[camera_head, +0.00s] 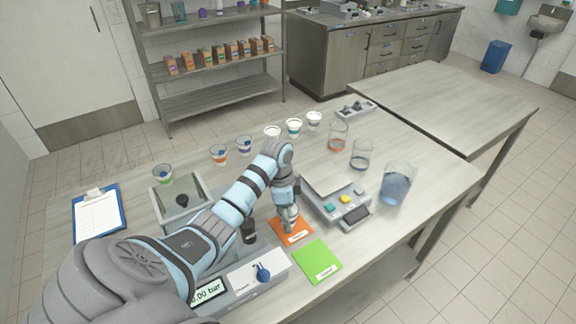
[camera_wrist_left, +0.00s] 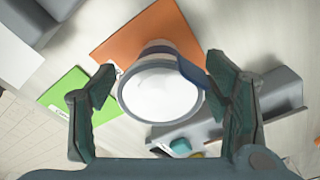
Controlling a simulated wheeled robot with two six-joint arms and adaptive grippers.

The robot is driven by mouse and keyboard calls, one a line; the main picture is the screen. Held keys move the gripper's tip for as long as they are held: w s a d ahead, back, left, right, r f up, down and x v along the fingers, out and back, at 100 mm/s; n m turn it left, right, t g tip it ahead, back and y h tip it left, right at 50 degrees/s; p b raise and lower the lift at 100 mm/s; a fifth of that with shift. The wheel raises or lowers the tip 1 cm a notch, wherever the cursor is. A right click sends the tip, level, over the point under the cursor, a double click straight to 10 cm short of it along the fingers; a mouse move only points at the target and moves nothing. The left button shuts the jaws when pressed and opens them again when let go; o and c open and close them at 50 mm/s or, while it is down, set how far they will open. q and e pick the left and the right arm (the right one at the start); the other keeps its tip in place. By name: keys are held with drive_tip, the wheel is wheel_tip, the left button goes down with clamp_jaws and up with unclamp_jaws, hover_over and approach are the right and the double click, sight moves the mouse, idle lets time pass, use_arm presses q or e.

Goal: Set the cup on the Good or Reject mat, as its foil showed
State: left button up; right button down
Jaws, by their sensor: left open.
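A cup (camera_head: 292,212) with a white top stands on the orange mat (camera_head: 291,236), and its round white top fills the middle of the left wrist view (camera_wrist_left: 160,92). My left gripper (camera_head: 290,203) is around the cup, its fingers open on both sides. In the wrist view the left finger stands apart from the cup; the right one is very close to its rim. The green mat (camera_head: 317,262) lies bare beside the orange one. Both mats carry small white labels, too small to read. My right gripper is out of view.
A scale with buttons (camera_head: 345,205) stands just right of the orange mat. A machine with a pressure display (camera_head: 209,291) is at the front left. Several cups (camera_head: 244,146) line the back, and beakers (camera_head: 396,184) stand at right. A clipboard (camera_head: 98,212) lies at left.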

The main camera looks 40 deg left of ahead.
use_arm(q)
drive_tip(key=r, duration=0.3)
drive_tip(key=r+p, duration=0.1)
drive_tip(key=r, duration=0.3)
drive_tip(key=s+a+r+p, duration=0.1)
drive_tip(key=r, duration=0.3)
drive_tip(key=shift+r, duration=0.15)
drive_tip(key=f+b, duration=0.1)
drive_tip(key=f, duration=0.7)
drive_tip(key=w+d+f+b, duration=0.1)
drive_tip(key=f, duration=0.3)
drive_tip(key=shift+d+f+b, duration=0.1)
drive_tip(key=shift+f+b, duration=0.15)
drive_tip(key=shift+b, duration=0.1)
wheel_tip(320, 180, up, 7)
drive_tip(key=p, duration=0.8)
drive_tip(key=shift+r, duration=0.6)
drive_tip(key=shift+f, duration=0.1)
